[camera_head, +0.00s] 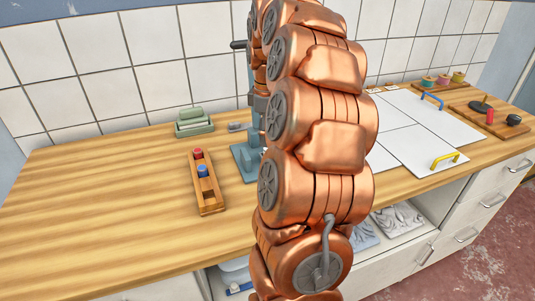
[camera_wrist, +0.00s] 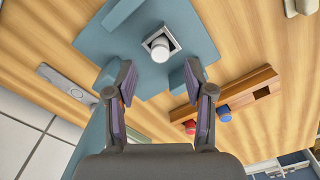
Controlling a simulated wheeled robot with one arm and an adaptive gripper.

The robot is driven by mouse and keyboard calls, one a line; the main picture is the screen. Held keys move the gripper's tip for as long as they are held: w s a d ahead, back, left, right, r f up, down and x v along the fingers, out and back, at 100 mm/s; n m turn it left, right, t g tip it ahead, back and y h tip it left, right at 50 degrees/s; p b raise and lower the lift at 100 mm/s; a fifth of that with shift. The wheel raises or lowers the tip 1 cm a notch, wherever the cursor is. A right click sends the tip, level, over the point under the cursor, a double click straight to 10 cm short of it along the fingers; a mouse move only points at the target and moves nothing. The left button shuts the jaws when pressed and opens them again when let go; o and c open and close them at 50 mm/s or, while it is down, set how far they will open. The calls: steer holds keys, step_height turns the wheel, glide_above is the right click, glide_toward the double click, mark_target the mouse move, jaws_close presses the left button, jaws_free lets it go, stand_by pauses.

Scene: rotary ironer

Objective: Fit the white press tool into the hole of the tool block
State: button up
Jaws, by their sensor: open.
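The white press tool (camera_wrist: 160,50) shows in the wrist view as a white round-topped piece in a square metal recess on the blue-grey press base (camera_wrist: 95,38). My gripper (camera_wrist: 160,76) is open and empty, its fingers apart on either side just below the white tool in the picture. The wooden tool block (camera_wrist: 243,98) lies to the right, with a red tool (camera_wrist: 190,127), a blue tool (camera_wrist: 223,113) and an empty hole (camera_wrist: 262,92). In the head view the tool block (camera_head: 209,200) stands left of the press base (camera_head: 243,165); my arm hides the white tool and gripper.
A green stack (camera_head: 194,124) stands near the tiled wall. A grey plate with a round button (camera_wrist: 72,90) lies beside the press base. White boards with handles (camera_head: 420,125) cover the counter's right. The left of the wooden counter (camera_head: 100,190) is clear.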

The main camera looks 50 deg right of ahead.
steer(key=shift+f+p, duration=0.45)
steer(key=shift+f, duration=1.85)
jaws_close()
